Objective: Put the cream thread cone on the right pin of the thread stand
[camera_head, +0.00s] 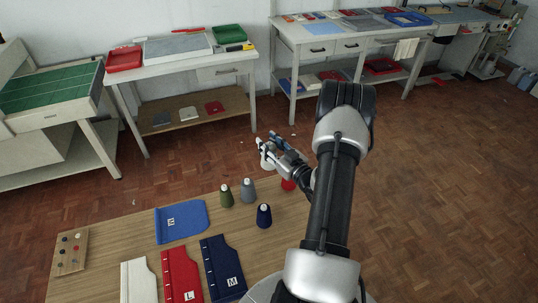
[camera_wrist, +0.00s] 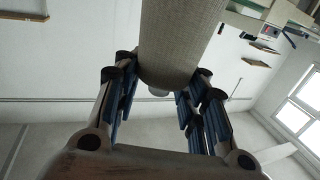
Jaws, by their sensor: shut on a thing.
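My gripper (camera_head: 270,144) is shut on the cream thread cone (camera_head: 267,160), above the far edge of the wooden table. In the wrist view, the cone (camera_wrist: 178,42) is large and beige between the two blue-padded fingers of my gripper (camera_wrist: 160,85). Its upper part runs out of that frame, and a small pale tip shows at its lower end. I cannot make out the thread stand or its right pin in either view.
On the wooden table (camera_head: 120,215) stand a green cone (camera_head: 226,196), a grey cone (camera_head: 248,191), a navy cone (camera_head: 264,216) and a red cone (camera_head: 288,185), partly hidden by my arm. Flat blue, red, navy and white pieces lie nearer. Open floor lies beyond the table.

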